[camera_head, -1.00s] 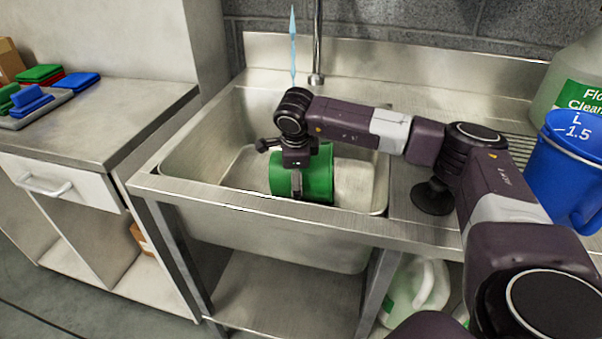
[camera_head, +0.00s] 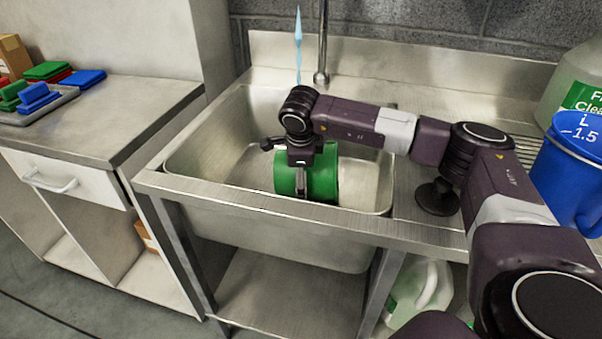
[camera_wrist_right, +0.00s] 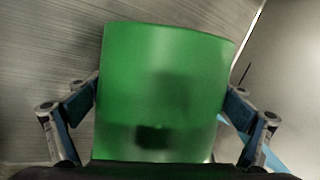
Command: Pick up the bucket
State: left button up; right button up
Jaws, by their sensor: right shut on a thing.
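A green bucket (camera_head: 322,175) lies on its side in the steel sink basin. My right gripper (camera_head: 302,184) reaches down from above and is shut on it, partly covering its left part. In the right wrist view the bucket (camera_wrist_right: 165,85) fills the middle, with a finger of my right gripper (camera_wrist_right: 160,118) on each side of it. Whether the bucket touches the basin floor is hard to tell. My left gripper is not in view.
The sink's front rim (camera_head: 250,200) stands between me and the bucket. A faucet (camera_head: 321,75) rises behind. A blue measuring jug (camera_head: 565,175) and a large bottle (camera_head: 575,85) stand at right. Sponges (camera_head: 38,95) lie on a tray on the left counter.

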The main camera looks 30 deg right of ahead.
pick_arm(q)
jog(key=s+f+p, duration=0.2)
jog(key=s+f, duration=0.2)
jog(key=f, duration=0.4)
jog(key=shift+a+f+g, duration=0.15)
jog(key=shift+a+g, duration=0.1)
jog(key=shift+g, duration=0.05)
pick_arm(e)
notch_tip(320, 180, up, 20)
jog(key=shift+r, duration=0.25)
